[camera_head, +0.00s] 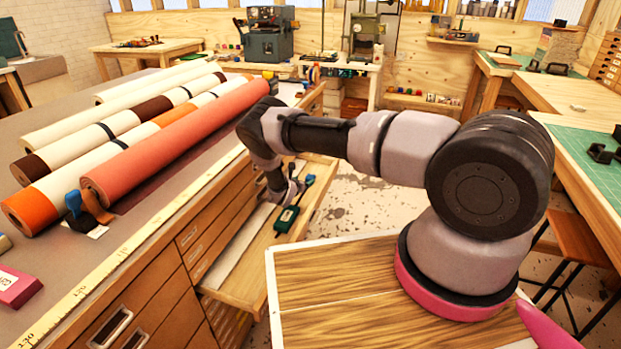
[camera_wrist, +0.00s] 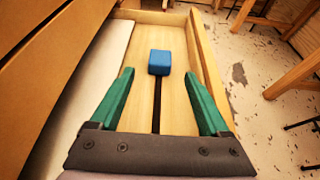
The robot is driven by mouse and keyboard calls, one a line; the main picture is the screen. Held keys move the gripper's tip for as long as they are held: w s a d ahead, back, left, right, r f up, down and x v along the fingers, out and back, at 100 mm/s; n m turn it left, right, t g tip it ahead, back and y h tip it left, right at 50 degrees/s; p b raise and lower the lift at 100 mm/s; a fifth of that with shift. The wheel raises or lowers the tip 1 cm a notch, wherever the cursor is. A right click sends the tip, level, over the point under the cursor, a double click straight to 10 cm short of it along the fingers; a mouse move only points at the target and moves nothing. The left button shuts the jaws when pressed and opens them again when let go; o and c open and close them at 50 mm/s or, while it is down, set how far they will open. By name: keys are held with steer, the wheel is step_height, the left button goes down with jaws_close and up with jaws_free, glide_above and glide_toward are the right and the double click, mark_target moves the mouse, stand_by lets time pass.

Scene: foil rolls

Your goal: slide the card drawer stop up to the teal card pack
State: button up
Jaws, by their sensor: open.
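The card drawer stop is a small blue block (camera_wrist: 160,62) on a dark slot along the floor of an open wooden drawer (camera_wrist: 209,65). In the head view the stop (camera_head: 310,180) is towards the drawer's far end. My gripper (camera_wrist: 160,100) is open over the drawer. Its green fingers stand apart on either side of the slot, with the stop ahead between them, not gripped.
The drawer's raised wooden walls stand close to my fingers. A pale sheet (camera_wrist: 82,75) lies along the left side in the wrist view. The cabinet top (camera_head: 120,235) carries several large rolls (camera_head: 180,145). A stool (camera_head: 572,248) stands at right.

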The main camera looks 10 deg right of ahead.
mark_target(310, 176)
steer(key=x, duration=0.9)
steer(key=shift+w+d, duration=0.2)
steer(key=shift+w, duration=0.05)
jaws_close()
stand_by(1.1)
